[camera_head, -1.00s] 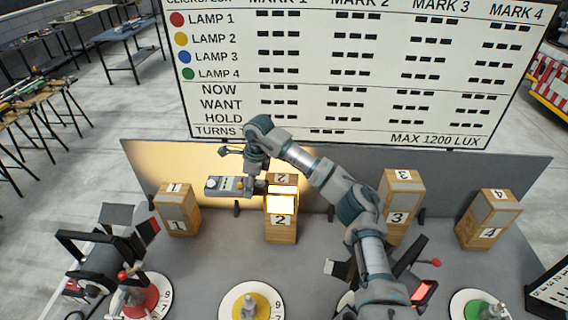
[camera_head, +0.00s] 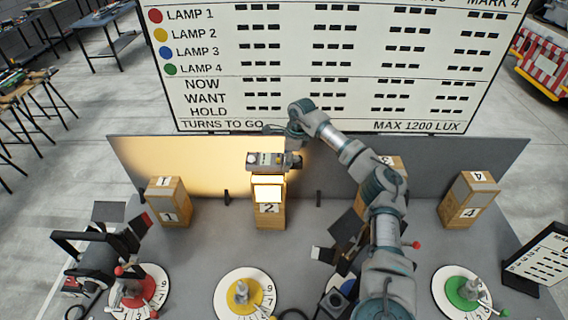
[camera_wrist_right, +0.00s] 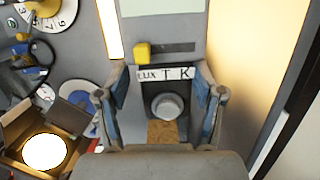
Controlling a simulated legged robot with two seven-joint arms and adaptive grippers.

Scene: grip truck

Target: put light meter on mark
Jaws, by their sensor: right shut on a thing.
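My right gripper (camera_head: 291,158) is shut on the light meter (camera_head: 264,161), a grey box with a round white dome. In the head view the meter is over the back of wooden block 2 (camera_head: 269,213) and hides its top label; I cannot tell whether they touch. A bright patch lights the block's sloped face. In the right wrist view the meter (camera_wrist_right: 163,73) sits between the blue-grey fingers of the gripper (camera_wrist_right: 160,103), its "LUX" label and yellow button showing. Blocks 1 (camera_head: 168,203), 3 (camera_head: 397,167) and 4 (camera_head: 468,199) stand along the table. My left gripper is not in view.
A grey backboard (camera_head: 130,160) stands close behind the blocks, below a large lamp board (camera_head: 330,70). Black lamps and red, yellow (camera_head: 243,293) and green (camera_head: 462,291) dials line the front. My right arm covers part of block 3. Space between blocks 1 and 2 is clear.

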